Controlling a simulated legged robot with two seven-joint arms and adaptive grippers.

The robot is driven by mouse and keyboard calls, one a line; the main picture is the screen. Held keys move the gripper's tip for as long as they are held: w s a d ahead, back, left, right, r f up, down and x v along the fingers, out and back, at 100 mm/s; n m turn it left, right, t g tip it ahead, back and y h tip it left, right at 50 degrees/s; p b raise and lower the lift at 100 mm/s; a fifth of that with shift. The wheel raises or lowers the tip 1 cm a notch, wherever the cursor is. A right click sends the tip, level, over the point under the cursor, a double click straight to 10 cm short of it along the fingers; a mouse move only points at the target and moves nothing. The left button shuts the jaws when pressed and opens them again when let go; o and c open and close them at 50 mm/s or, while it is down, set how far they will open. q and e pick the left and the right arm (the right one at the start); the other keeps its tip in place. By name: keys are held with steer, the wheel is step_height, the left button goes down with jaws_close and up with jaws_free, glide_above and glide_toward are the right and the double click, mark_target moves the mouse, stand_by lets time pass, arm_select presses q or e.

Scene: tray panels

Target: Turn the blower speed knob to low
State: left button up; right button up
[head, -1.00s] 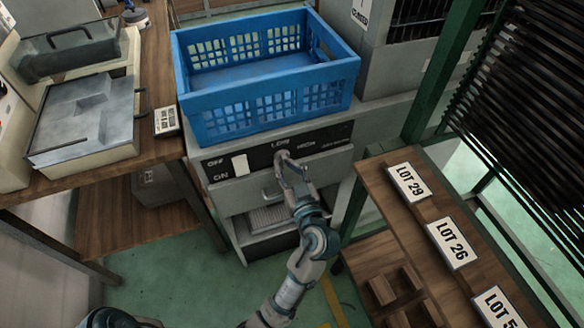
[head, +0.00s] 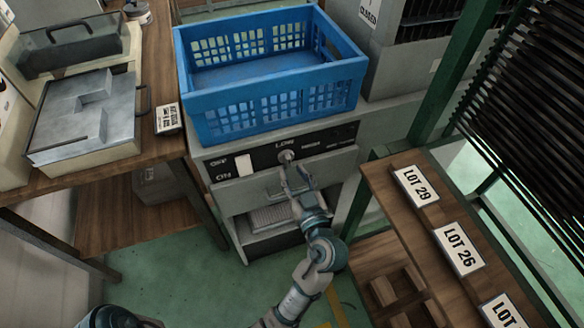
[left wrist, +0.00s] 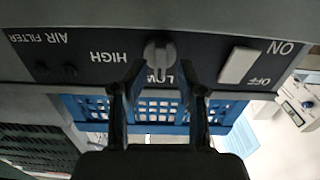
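The blower speed knob (head: 286,156) is a small grey knob on the black control strip of a grey cabinet, with LOW printed above it and HIGH to its right. In the left wrist view, which is upside down, the knob (left wrist: 160,54) shows with its raised grip roughly upright in the picture, in line with the LOW label. My left gripper (head: 292,173) is just in front of and below the knob. In the left wrist view its two fingers (left wrist: 162,70) are spread apart and empty, with the knob between and beyond the tips. My right gripper is not in view.
A white rocker switch (head: 243,165) marked OFF and ON is left of the knob. A blue crate (head: 275,107) sits on top of the cabinet (head: 338,168). A wooden rack with lot labels (head: 458,248) stands close at the right, and a wooden bench (head: 160,95) at the left.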

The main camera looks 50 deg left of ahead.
arm_select(q)
steer(key=v, duration=0.5)
steer(key=shift+d, duration=0.3)
